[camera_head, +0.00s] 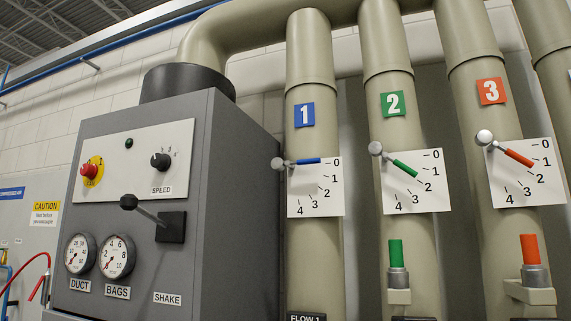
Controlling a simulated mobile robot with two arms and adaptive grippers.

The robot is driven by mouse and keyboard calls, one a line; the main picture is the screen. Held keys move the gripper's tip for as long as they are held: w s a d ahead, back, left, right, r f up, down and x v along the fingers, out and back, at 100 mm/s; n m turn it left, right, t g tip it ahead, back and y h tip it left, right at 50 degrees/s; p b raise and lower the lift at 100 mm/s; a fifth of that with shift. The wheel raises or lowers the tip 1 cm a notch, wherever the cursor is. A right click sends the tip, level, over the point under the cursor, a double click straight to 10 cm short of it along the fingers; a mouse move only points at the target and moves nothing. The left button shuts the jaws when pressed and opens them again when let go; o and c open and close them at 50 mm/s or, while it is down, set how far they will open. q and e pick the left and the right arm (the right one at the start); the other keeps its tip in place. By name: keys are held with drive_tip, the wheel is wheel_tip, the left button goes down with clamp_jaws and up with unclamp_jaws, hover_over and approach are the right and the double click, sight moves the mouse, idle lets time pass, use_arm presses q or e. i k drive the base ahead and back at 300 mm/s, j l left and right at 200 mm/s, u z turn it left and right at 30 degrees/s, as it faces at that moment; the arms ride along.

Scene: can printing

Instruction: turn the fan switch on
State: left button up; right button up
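A red rotary switch (88,171) on a round yellow plate sits at the left of the white panel (128,178) on the grey machine cabinet (228,190). A "1" shows at the plate's upper right; the small lettering at its bottom is too small to read surely. I take this to be the fan switch. The red handle sticks out toward the lower left; its exact setting is hard to tell. A dark green lamp (129,143) sits above it and looks unlit. Neither of my grippers is in view.
A black SPEED knob (160,160) is right of the switch. A black-balled SHAKE lever (129,202) juts out below, above the DUCT gauge (79,254) and BAGS gauge (116,257). Beige pipes with numbered valve dials (315,187) stand right. A red hose (35,265) hangs left.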

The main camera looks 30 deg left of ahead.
sight(90, 171)
drive_tip(key=u, duration=0.45)
drive_tip(key=k+u, duration=0.1)
drive_tip(key=u, duration=0.75)
drive_tip(key=k+u, duration=0.1)
drive_tip(key=u, duration=0.3)
drive_tip(key=i+j+z, duration=0.1)
drive_tip(key=i+j, duration=0.2)
drive_tip(key=i, duration=0.25)
drive_tip(key=i+j, duration=0.35)
drive_tip(key=i, duration=0.15)
drive_tip(key=l+z, duration=0.05)
